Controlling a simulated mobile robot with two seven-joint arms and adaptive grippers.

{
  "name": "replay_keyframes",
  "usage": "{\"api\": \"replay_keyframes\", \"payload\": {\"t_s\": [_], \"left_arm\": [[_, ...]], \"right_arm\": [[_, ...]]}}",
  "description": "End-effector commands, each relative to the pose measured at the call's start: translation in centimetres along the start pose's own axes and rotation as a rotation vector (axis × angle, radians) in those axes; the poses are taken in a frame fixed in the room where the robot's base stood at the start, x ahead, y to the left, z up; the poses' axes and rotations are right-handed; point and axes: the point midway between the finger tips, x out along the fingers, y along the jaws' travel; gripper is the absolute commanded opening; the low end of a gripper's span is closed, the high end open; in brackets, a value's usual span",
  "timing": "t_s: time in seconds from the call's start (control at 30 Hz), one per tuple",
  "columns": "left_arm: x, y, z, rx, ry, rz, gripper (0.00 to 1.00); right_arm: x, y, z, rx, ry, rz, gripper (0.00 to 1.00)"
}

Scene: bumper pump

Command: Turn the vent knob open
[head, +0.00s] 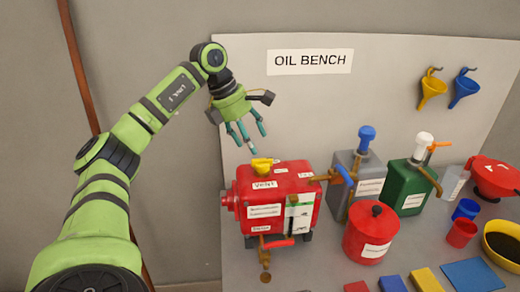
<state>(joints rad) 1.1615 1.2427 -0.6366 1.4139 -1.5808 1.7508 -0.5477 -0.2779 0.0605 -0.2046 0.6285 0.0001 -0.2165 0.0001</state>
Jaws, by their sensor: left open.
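The vent knob (262,165) is a small yellow knob on top of a red tank (302,182) at the left of the bench. A label reading like "Vent" is on the tank's front just below it. My left gripper (247,140) hangs above and slightly left of the knob, fingers pointing down, open and empty. It looks apart from the knob; the exact gap is hard to judge. My right gripper is not in view.
The tank has a red-handled tap (275,243) in front and a brass spout with a blue handle (345,176) at right. A grey pump can (345,208), green pump can (400,190) and red lidded pot (368,235) stand close by. Funnels (432,90) hang on the back panel.

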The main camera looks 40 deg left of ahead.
Motion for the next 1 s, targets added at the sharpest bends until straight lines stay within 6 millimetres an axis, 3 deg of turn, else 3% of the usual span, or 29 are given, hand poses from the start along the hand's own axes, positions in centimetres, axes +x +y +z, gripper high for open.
{"api": "replay_keyframes", "payload": {"t_s": [0.37,0.53,0.8,0.83,0.93,1.0], "left_arm": [[5.3,-0.1,0.0,0.000,0.004,-0.004,0.63],[6.6,-0.1,0.0,0.000,0.002,-0.001,0.63],[6.8,-0.1,0.0,0.000,0.000,-0.001,0.63],[6.8,-0.1,0.0,0.001,0.000,-0.001,0.55],[6.8,-0.1,0.0,0.001,0.000,-0.001,0.15],[6.8,-0.1,0.1,0.002,-0.001,-0.002,0.10]], "right_arm": [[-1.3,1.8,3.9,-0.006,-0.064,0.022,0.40],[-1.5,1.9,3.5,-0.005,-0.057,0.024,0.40],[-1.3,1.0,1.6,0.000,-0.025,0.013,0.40],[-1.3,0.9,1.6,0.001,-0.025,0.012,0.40],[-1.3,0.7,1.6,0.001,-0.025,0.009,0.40],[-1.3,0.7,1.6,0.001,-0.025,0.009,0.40]]}}
